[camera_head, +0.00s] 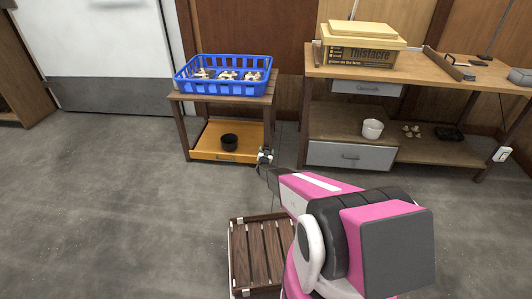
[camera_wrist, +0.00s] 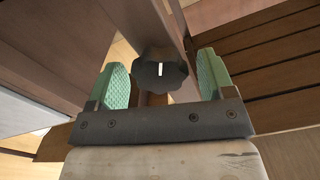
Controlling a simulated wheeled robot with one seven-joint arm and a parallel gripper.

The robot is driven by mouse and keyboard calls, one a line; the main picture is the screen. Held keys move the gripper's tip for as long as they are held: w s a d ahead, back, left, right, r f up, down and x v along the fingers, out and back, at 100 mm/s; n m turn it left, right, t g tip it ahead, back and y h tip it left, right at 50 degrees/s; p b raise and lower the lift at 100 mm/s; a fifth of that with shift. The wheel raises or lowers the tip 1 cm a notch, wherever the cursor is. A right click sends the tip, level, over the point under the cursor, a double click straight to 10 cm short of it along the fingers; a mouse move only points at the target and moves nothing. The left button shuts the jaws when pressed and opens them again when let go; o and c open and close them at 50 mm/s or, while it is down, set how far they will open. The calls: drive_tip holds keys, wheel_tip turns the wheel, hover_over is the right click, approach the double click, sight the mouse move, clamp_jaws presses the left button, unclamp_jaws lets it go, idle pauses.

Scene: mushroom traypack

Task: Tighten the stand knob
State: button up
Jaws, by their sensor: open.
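The stand (camera_head: 175,97) is a small brown two-level table at the back left. In the wrist view, its black lobed knob (camera_wrist: 160,73) sits on a brown post, with a short white mark pointing nearly straight up. My gripper (camera_wrist: 163,80) is open, with one green padded finger on each side of the knob. Gaps show between the pads and the knob. In the head view, my gripper (camera_head: 265,156) is at the stand's front right leg, and I cannot make out the knob clearly there.
A blue crate (camera_head: 223,88) with mushrooms stands on the stand's top. A black cup (camera_head: 229,142) is on its orange lower shelf (camera_head: 200,152). A workbench (camera_head: 420,72) with a yellow box (camera_head: 361,53) is at right. A slatted wooden crate (camera_head: 262,260) lies in front.

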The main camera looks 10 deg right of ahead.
drive_tip(key=v, duration=1.1)
drive_tip(key=shift+w, duration=0.1)
drive_tip(key=s+a+r+n+g+y, duration=0.1)
drive_tip(key=s+r+n+g+y, duration=0.15)
drive_tip(key=s+r, duration=0.45)
drive_tip(key=s+a+r+n+g+y, duration=0.1)
drive_tip(key=s+r+n+g+y, duration=0.2)
drive_tip(key=r, duration=0.8)
drive_tip(key=s+d+r+g, duration=0.1)
drive_tip(key=s+r+g, duration=0.3)
drive_tip(key=s, duration=0.6)
drive_tip(key=s+d+r+g, duration=0.2)
drive_tip(key=s+r+g, duration=0.2)
drive_tip(key=s+r, duration=0.4)
drive_tip(key=s+d+r+g, duration=0.1)
drive_tip(key=s+r+g, duration=0.3)
drive_tip(key=s, duration=1)
wheel_tip(320, 180, up, 3)
drive_tip(key=shift+d+r+n+h, duration=0.1)
drive_tip(key=shift+d+n+h, duration=0.25)
drive_tip(key=shift+d+h, duration=0.1)
